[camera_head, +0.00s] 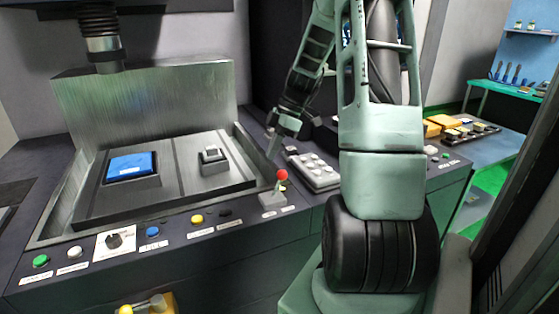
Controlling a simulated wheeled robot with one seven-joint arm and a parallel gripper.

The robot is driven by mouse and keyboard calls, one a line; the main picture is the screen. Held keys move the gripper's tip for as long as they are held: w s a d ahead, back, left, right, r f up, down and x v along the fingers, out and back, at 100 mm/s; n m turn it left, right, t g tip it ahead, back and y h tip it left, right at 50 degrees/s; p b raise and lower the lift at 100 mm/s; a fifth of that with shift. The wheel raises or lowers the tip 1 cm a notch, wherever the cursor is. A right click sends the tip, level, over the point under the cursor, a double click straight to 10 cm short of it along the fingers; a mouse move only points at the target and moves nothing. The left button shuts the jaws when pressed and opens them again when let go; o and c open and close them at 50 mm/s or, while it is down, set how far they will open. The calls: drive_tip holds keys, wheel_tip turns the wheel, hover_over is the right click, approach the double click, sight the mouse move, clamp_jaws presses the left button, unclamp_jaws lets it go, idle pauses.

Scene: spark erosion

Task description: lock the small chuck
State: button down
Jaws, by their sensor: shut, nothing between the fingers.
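A small grey metal block with a raised top (213,160), which looks like the small chuck, sits on the right part of the grooved plate (185,158) inside the machine's tank. A short lever with a red ball (282,175) stands upright on a small grey base (273,200) at the front right of the machine. My gripper (271,151) is shut and empty. It points down above the tank's right rim, right of the block and up and slightly left of the red ball. It appears apart from both. I cannot tell whether the chuck is locked.
A blue-topped block (131,166) sits on the left of the plate. Buttons and a knob (114,241) line the front panel, with labels too small to read. A grey keypad (315,170) lies right of the lever. The machine's column (102,40) hangs at upper left.

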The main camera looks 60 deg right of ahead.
drive_tip(key=b+v, duration=0.1)
drive_tip(key=v, duration=0.7)
drive_tip(key=shift+d+f, duration=0.2)
drive_tip(key=shift+d, duration=0.15)
drive_tip(key=w+a+f+m+g+h, duration=0.1)
drive_tip(key=w+a+g, duration=0.1)
drive_tip(key=a, duration=1.2)
drive_tip(key=w+a+f+g, duration=0.1)
drive_tip(key=w+a, duration=0.1)
drive_tip(key=a, duration=1.2)
drive_tip(key=s+a+f+h, duration=0.1)
drive_tip(key=s+a+f, duration=0.1)
drive_tip(key=s+a, duration=0.7)
drive_tip(key=s+a+f+m+h, duration=0.1)
drive_tip(key=s+a+f+h, duration=0.1)
drive_tip(key=s+a, duration=0.8)
drive_tip(key=shift+a+f+t, duration=0.3)
drive_tip(key=shift+a+f, duration=0.15)
